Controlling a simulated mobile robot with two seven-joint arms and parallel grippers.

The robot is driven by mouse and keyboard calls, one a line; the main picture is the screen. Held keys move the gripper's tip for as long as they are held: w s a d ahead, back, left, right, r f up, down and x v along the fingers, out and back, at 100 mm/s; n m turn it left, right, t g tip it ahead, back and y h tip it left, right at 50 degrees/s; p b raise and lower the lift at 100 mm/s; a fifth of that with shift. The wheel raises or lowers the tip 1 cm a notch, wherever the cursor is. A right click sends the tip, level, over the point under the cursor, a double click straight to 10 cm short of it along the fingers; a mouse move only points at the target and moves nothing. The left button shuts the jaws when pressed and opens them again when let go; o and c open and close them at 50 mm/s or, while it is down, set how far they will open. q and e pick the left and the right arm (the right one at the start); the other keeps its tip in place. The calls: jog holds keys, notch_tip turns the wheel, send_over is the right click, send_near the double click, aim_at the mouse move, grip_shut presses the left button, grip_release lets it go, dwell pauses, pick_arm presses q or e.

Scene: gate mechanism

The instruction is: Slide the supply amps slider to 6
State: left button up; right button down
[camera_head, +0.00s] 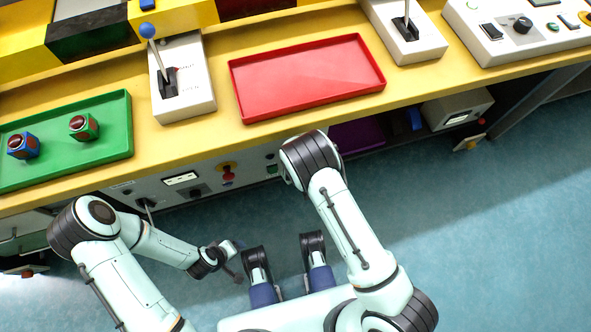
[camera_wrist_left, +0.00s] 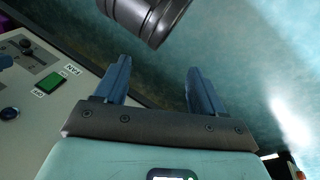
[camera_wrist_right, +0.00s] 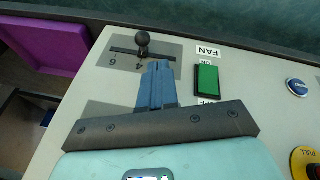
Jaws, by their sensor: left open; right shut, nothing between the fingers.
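In the right wrist view the slider's round black knob (camera_wrist_right: 142,38) stands up from a dark slot on a pale panel. The digits 6 and 4 are printed beside the slot, with 6 toward its left end; the knob is near the 4. My right gripper (camera_wrist_right: 157,65) is shut and empty, its blue fingertips just below and right of the knob. I cannot tell whether they touch it. My left gripper (camera_wrist_left: 159,66) is open and empty, with floor visible between its fingers. The grippers are not clear in the head view.
A green FAN switch (camera_wrist_right: 207,80) lies right of the slider, with a blue button (camera_wrist_right: 297,87) farther right. A purple tray (camera_wrist_right: 70,38) is to the left. Above the panel is a yellow bench with a red tray (camera_head: 305,78), a green tray (camera_head: 115,150) and lever boxes.

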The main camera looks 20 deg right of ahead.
pick_arm(q)
jog(key=shift+t+y, duration=0.3)
jog(key=shift+t, duration=0.3)
jog(key=w, duration=0.1)
jog(key=w+a+f+b, duration=0.1)
jog(key=w+f, duration=0.1)
jog(key=shift+w+a+b, duration=0.2)
jog(key=shift+a+b, duration=0.1)
jog(key=shift+a, duration=0.1)
pick_arm(e)
jog(key=f, duration=0.1)
jog(key=w+d+f, duration=0.1)
jog(key=f, duration=0.1)
jog(key=d+f, duration=0.1)
jog(key=f, duration=0.1)
jog(key=shift+w+d+f, duration=0.1)
jog(key=shift+w+d, duration=0.05)
jog(key=shift+w, duration=0.15)
pick_arm(q)
jog(key=shift+s+f, duration=0.1)
jog(key=shift+f, duration=0.15)
pick_arm(e)
jog(key=d, duration=0.4)
jog(key=shift+w+d, duration=0.1)
jog(key=shift+d, duration=0.2)
pick_arm(q)
jog(key=shift+r, duration=0.1)
